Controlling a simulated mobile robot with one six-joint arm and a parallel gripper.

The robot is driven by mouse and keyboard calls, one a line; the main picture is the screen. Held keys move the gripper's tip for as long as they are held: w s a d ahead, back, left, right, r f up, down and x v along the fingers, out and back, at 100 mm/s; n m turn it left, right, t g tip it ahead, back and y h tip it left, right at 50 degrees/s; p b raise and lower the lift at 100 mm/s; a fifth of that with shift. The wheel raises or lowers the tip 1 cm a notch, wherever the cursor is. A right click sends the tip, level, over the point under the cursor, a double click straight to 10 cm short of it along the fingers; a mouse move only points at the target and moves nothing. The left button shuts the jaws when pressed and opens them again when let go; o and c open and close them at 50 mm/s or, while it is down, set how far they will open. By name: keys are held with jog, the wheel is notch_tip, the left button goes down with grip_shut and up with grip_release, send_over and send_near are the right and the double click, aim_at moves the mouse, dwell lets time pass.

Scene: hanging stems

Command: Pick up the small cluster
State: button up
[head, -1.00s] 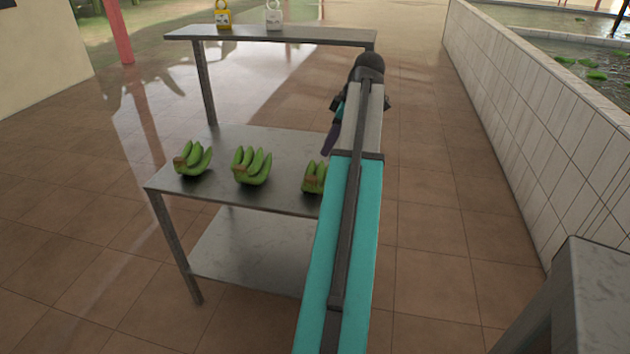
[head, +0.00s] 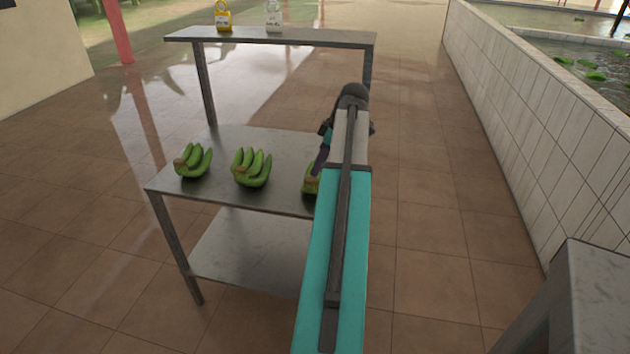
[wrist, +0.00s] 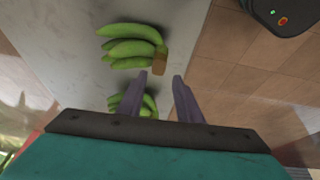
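Three green banana clusters stand in a row on the metal table's middle shelf (head: 262,138). The left cluster (head: 193,160) looks slightly smaller than the middle cluster (head: 251,168). The right cluster (head: 311,180) is partly hidden behind my arm, so its size is hard to judge. My gripper (head: 322,155) is above the shelf's right end. In the wrist view my gripper (wrist: 160,76) has its two purple fingers apart with nothing between them. One cluster (wrist: 130,45) lies beyond the fingertips, and another (wrist: 148,103) is partly covered by the left finger.
The upper shelf (head: 290,36) carries a yellow tagged item (head: 223,16) and a white tagged item (head: 273,16). A lower shelf (head: 250,250) is empty. A tiled wall (head: 530,130) runs along the right, with open floor between it and the table.

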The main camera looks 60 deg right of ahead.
aim_at(310, 179)
jog(key=shift+w+f, duration=0.15)
jog(key=shift+f, duration=0.25)
jog(key=shift+f, duration=0.1)
jog(key=shift+p+x, duration=0.65)
jog(key=shift+x, duration=1.9)
grip_shut()
